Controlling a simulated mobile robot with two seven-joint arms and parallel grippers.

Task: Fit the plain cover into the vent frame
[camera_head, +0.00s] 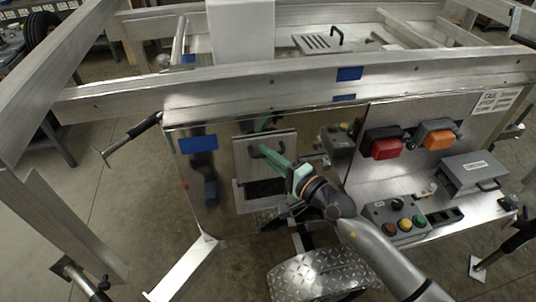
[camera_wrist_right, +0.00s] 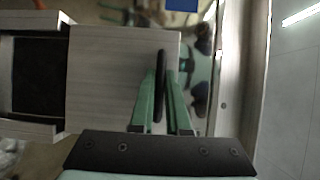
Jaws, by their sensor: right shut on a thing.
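The plain cover (camera_head: 283,145) is a flat grey metal plate with a black handle (camera_head: 255,152). My right gripper (camera_head: 263,150) is shut on this handle, and the cover is held upright in front of the shiny panel. In the right wrist view the cover (camera_wrist_right: 105,80) and handle (camera_wrist_right: 160,58) lie between my green fingers (camera_wrist_right: 161,75). The vent frame (camera_head: 238,192) is a pale metal surround with a dark opening (camera_head: 264,189), just below the cover. The wrist view shows the frame (camera_wrist_right: 40,131) left of the cover. Whether they touch is unclear. My left gripper is out of view.
A slotted plate with a handle (camera_head: 318,42) lies behind the top rail (camera_head: 270,80). Red (camera_head: 386,148) and orange (camera_head: 438,139) lamps, a button box (camera_head: 395,217) and a grey case (camera_head: 470,173) are right. Diamond-plate metal (camera_head: 322,275) lies below.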

